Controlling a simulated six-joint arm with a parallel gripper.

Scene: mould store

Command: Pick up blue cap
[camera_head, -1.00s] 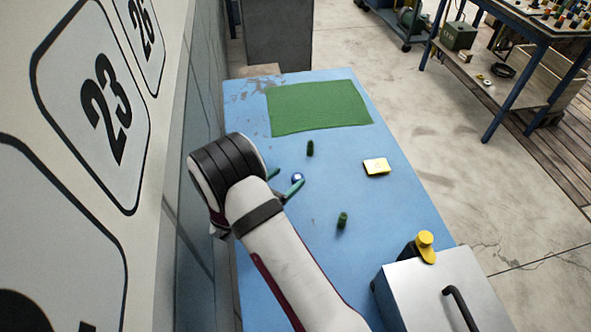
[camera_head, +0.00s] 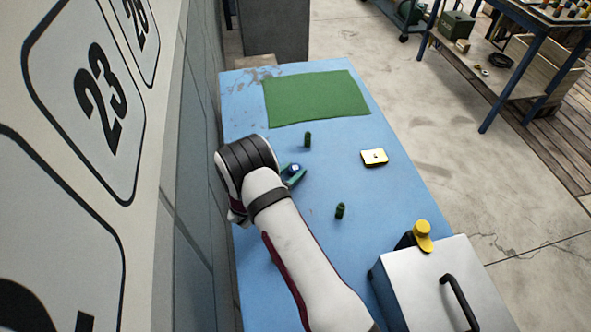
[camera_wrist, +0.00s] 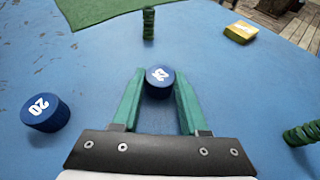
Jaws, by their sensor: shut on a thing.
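A round blue cap (camera_head: 296,168) with a white number on top is between the green fingers of my gripper (camera_head: 293,174). In the wrist view the cap (camera_wrist: 159,82) sits at the fingertips of my gripper (camera_wrist: 158,88), with one finger on each side, shut on it. The cap appears upright, and I cannot tell whether it is clear of the table. A second blue cap (camera_wrist: 45,113), marked 20, stands apart to the left in the wrist view. My arm seems to hide it in the head view.
The blue table (camera_head: 390,215) bears a green mat (camera_head: 315,98), two dark green ribbed pieces (camera_head: 307,139) (camera_head: 340,211) and a small yellow-edged block (camera_head: 374,157). A metal box (camera_head: 440,285) stands at the front right. A wall runs close along the left.

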